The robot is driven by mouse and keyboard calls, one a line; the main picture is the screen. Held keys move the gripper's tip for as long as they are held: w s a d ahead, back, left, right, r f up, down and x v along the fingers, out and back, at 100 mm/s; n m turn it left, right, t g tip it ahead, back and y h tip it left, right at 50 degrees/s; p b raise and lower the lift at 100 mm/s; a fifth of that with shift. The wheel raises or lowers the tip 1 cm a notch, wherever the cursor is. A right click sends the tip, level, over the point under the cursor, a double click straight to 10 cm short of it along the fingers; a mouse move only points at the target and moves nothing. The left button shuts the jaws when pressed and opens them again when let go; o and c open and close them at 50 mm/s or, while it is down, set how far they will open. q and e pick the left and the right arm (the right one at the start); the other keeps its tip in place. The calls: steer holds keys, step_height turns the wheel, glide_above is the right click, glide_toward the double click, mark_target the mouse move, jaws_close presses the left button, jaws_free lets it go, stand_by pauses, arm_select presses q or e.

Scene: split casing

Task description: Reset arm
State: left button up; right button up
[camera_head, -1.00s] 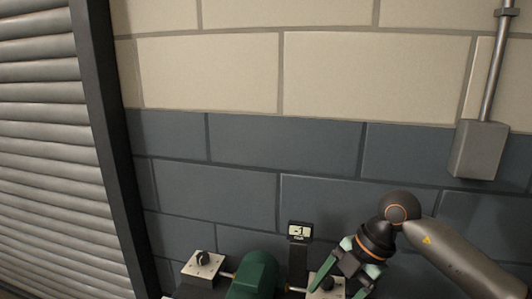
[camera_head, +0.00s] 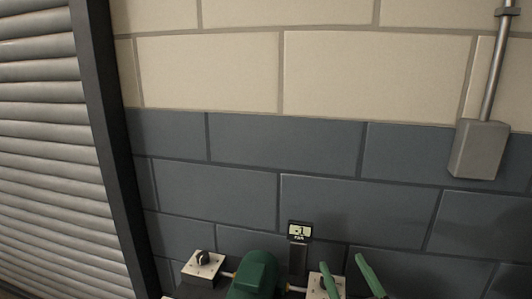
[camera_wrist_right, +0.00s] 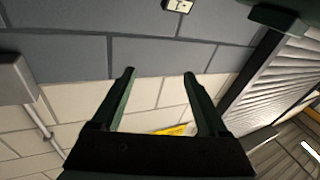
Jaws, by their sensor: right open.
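My right gripper (camera_head: 345,264) shows at the lower right of the head view as two green fingers, spread apart with nothing between them. Its fingertips are near the right plate with a dark knob (camera_head: 314,284), in front of or beside it; I cannot tell if they touch. In the right wrist view the gripper (camera_wrist_right: 159,72) is open and empty, its fingers against the wall behind. A green casing (camera_head: 254,274) stands at the bottom of the head view, its lower part cut off. My left gripper is not in view.
A small display (camera_head: 299,231) on a dark post stands behind the casing. A left plate with a knob (camera_head: 203,266) is beside it. A block wall (camera_head: 290,150) fills the back, with a grey conduit box (camera_head: 479,149) at right and a roller shutter (camera_head: 45,150) at left.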

steer(key=s+d+f+m+g+h, duration=0.1)
steer(key=s+d+f+g+h, duration=0.2)
steer(key=f, duration=0.5)
steer(key=s+d+f+m+g+h, duration=0.1)
steer(key=s+d+f+m+g, duration=0.15)
steer(key=s+f+g, duration=0.35)
steer(key=s+f+n+g+y, duration=0.1)
steer(key=s+f+g, duration=0.2)
steer(key=s+f, duration=0.35)
steer(key=s+f+n+g, duration=0.1)
steer(key=s+f+g, duration=0.3)
steer(key=s, duration=0.6)
steer(key=w+a+f+t+y, duration=0.1)
steer(key=w+f+t, duration=0.1)
steer(key=f, duration=0.3)
steer(key=w+a+f+t+y+p, duration=0.1)
steer(key=w+a+f+t, duration=0.1)
steer(key=f+t, duration=0.2)
steer(key=shift+w+a+f, duration=0.15)
steer(key=shift+a+f, duration=0.15)
steer(key=shift+f, duration=0.05)
